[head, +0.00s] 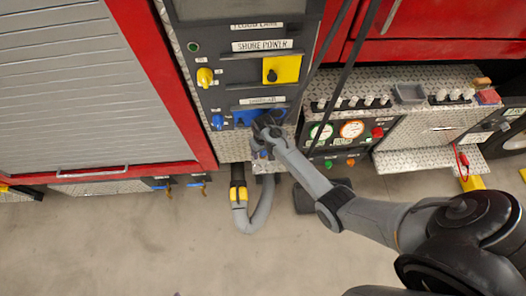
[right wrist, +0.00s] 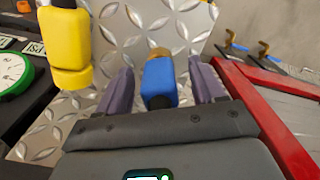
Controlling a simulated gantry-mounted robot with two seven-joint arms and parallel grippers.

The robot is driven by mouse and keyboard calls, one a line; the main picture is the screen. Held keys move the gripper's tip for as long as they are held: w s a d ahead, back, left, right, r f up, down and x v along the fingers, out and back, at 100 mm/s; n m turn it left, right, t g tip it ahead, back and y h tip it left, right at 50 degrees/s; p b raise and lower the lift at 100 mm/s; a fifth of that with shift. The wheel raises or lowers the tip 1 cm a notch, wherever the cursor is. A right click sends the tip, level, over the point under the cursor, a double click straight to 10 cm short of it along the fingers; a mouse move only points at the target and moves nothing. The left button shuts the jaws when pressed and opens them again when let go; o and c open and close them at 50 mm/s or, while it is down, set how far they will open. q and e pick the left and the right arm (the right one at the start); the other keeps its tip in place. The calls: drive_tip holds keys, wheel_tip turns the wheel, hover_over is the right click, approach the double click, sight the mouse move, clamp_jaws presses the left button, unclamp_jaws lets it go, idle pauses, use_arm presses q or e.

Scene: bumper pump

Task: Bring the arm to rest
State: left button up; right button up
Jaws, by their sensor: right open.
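My right arm reaches in from the lower right of the head view. Its gripper (head: 262,132) is at the lower part of the grey control panel (head: 222,72), in front of the blue plate (head: 243,116). In the right wrist view, the right gripper (right wrist: 160,85) is open, with its two fingers spread. A blue part (right wrist: 158,78) with a brass-coloured end shows between the fingers, apparently with gaps on both sides. Whether it touches the gripper is unclear. My left gripper is not in view.
A yellow knob (head: 205,77) and a blue knob (head: 217,122) are on the panel. A grey hose (head: 262,208) hangs below. Gauges (head: 351,129) and a tread-plate bumper (head: 412,158) are right of the gripper. The concrete floor (head: 150,245) in front is mostly clear.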

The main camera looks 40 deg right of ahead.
wheel_tip(320, 180, up, 9)
drive_tip(key=shift+p, duration=0.45)
drive_tip(key=shift+g, duration=0.8)
drive_tip(key=s+f, duration=0.4)
drive_tip(key=s, duration=0.1)
drive_tip(key=s+f, duration=0.2)
drive_tip(key=shift+s, duration=0.2)
drive_tip(key=s+f, duration=0.3)
drive_tip(key=s, duration=0.6)
drive_tip(key=s+a+r+n+h, duration=0.1)
drive_tip(key=s+a+r+n, duration=0.3)
drive_tip(key=s, duration=0.5)
drive_tip(key=w+a+r+t+p, duration=0.1)
drive_tip(key=r+p, duration=0.7)
drive_tip(key=r, duration=0.8)
drive_tip(key=a+r+t+y+p, duration=0.1)
drive_tip(key=a+r+t+p, duration=0.3)
drive_tip(key=r, duration=1.2)
drive_tip(key=a+p, duration=0.1)
drive_tip(key=p, duration=0.3)
drive_tip(key=shift+w+a+r, duration=0.15)
drive_tip(key=shift+w, duration=0.25)
